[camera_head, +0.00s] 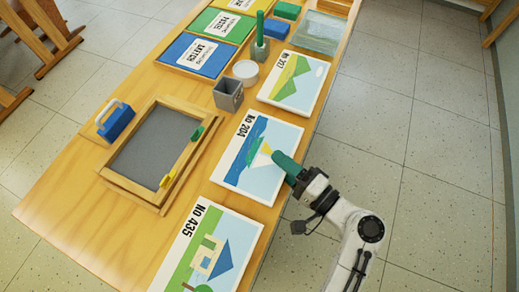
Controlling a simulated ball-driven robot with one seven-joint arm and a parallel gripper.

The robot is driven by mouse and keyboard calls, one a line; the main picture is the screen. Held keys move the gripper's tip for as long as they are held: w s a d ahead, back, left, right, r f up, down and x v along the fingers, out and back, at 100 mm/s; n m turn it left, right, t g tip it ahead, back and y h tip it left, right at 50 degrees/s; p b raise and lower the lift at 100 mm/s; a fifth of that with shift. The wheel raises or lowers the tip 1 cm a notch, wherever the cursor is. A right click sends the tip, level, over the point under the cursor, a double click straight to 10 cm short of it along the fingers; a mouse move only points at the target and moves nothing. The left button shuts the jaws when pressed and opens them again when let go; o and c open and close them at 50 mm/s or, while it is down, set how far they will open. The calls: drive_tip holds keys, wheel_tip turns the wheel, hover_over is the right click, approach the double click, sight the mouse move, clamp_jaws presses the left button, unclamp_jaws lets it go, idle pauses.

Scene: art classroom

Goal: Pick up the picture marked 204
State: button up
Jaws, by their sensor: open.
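The picture marked No 204 (235,170) lies flat on the table, a white-edged panel with blue sea, a green shape and a pale yellow sail. It is the middle one of three numbered pictures along the table's right side. My gripper (274,155) reaches in from the lower right, its green fingers over the right edge of picture 204 and hiding a small part of it. It is open and holds nothing that I can see. I cannot tell whether it touches the picture.
Floor is clear on the right.

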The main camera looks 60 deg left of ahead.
drive_tip(key=shift+a, duration=0.25)
drive_tip(key=shift+c, duration=0.4)
clamp_jaws()
